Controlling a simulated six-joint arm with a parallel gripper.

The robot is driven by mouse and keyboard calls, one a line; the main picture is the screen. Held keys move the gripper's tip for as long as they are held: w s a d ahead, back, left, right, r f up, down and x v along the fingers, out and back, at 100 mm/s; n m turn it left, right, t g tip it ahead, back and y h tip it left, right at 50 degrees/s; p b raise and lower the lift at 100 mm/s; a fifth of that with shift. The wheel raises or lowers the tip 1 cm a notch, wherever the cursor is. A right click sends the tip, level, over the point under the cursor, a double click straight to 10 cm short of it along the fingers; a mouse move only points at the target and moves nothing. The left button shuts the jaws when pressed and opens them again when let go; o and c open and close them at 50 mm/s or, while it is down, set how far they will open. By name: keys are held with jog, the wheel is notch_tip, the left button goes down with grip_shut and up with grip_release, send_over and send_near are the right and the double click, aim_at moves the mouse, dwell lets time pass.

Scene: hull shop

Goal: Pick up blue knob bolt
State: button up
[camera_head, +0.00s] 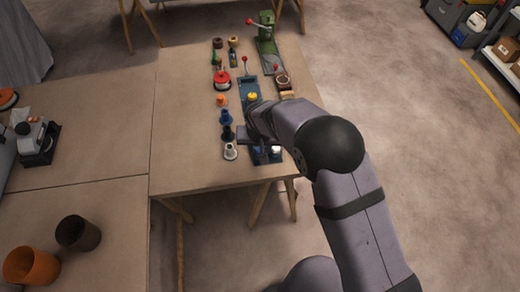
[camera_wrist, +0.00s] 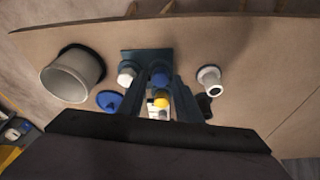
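In the wrist view, a blue knob (camera_wrist: 160,74) stands between the tips of my gripper (camera_wrist: 157,82). The two fingers are apart, with no clear contact on the knob. Beside it a white knob (camera_wrist: 127,73) stands on the same dark blue plate (camera_wrist: 147,56). In the head view, my gripper (camera_head: 258,135) is low over the near part of the table, and the arm hides part of the plate. Another blue knobbed piece (camera_head: 225,117) stands left of the gripper. A yellow knob (camera_wrist: 161,102) also shows between the fingers.
A green press (camera_head: 267,45) stands behind.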

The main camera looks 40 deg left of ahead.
jog(key=shift+f, duration=0.2)
grip_shut()
jog(key=shift+r, duration=0.15)
notch_tip(320, 180, up, 10)
jog(key=b, duration=0.3)
dwell(0.3)
